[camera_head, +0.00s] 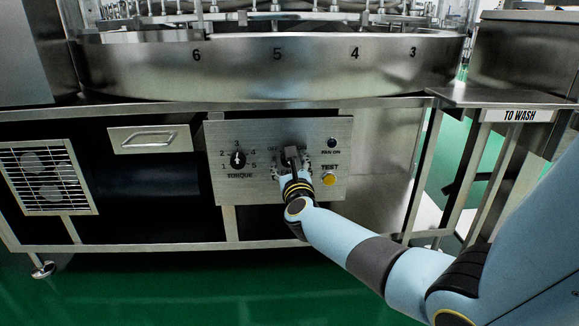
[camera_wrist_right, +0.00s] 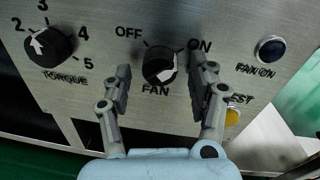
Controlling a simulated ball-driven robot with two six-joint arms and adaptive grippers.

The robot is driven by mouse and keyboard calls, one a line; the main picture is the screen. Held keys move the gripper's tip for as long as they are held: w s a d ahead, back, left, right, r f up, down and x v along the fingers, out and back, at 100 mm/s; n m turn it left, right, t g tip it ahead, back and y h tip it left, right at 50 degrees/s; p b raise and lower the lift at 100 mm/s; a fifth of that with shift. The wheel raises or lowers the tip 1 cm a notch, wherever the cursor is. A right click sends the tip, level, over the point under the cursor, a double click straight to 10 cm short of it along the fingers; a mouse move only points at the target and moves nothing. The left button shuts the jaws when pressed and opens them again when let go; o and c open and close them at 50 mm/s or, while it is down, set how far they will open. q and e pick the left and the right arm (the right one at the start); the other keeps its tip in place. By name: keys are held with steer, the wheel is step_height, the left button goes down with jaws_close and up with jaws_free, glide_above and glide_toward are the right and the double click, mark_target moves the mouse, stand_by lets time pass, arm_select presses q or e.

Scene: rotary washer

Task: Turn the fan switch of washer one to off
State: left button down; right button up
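The black round fan switch (camera_wrist_right: 160,64) sits on the metal control panel (camera_wrist_right: 200,20) between the OFF and ON marks. Its white pointer is turned to the right side, toward ON. My right gripper (camera_wrist_right: 161,72) is open, with one finger on each side of the switch and a visible gap to it on both sides. In the head view my right gripper (camera_head: 292,162) is in front of the panel and mostly hides the switch. How close the fingertips are to the panel face is hard to tell. My left gripper is not in view.
The torque knob (camera_wrist_right: 47,46) is left of the fan switch. The dark fan-on indicator (camera_wrist_right: 270,50) and yellow test button (camera_wrist_right: 232,116) are to its right, the button partly behind my right finger. A drawer handle (camera_head: 143,139) and the washer's numbered rim (camera_head: 230,70) are nearby.

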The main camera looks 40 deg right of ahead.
steer(key=c, duration=1.1)
